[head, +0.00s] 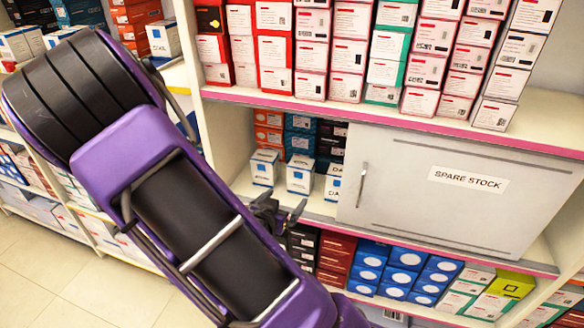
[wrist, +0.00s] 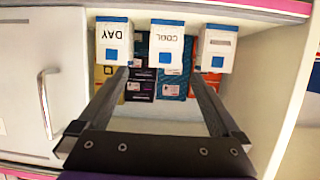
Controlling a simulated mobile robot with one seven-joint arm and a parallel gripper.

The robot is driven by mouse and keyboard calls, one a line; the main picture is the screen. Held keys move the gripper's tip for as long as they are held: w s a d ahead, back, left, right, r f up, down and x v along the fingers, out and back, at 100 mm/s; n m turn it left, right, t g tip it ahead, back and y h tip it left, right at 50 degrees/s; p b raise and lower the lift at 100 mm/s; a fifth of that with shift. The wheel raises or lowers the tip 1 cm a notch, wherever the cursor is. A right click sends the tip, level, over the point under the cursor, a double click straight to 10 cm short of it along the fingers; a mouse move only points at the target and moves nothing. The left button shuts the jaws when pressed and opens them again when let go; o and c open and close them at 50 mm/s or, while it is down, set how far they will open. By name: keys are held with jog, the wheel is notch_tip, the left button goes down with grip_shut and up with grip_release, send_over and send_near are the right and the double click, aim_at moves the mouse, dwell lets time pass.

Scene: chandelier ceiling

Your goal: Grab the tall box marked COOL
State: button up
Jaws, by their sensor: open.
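The box marked COOL (wrist: 167,46) is a tall white box with blue patches, the middle of three similar boxes. Its lettering appears upside down in the wrist view. In the head view it is the middle white box (head: 300,174) on the shelf, its lettering too small to read. My gripper (wrist: 159,76) is open and empty, its fingers pointing into the shelf. In the wrist view its fingertips frame the COOL box left and right, with gaps to it. In the head view my gripper (head: 279,212) is at the shelf front, below and before the boxes, apart from them.
In the wrist view, the box marked DAY (wrist: 114,42) stands left and another white box (wrist: 217,48) right. Darker cartons (wrist: 140,84) are behind. A sliding door labelled SPARE STOCK (head: 467,180) covers the compartment's other side; its handle (head: 361,185) sticks out. A shelf (head: 540,115) is overhead.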

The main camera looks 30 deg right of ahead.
aim_at(301, 174)
jog(key=shift+n+t, duration=0.3)
jog(key=shift+t, duration=0.1)
jog(key=b+x, duration=0.1)
jog(key=x, duration=1.6)
jog(key=shift+w+d, duration=0.1)
jog(key=shift+w, duration=0.35)
jog(key=c, duration=1.2)
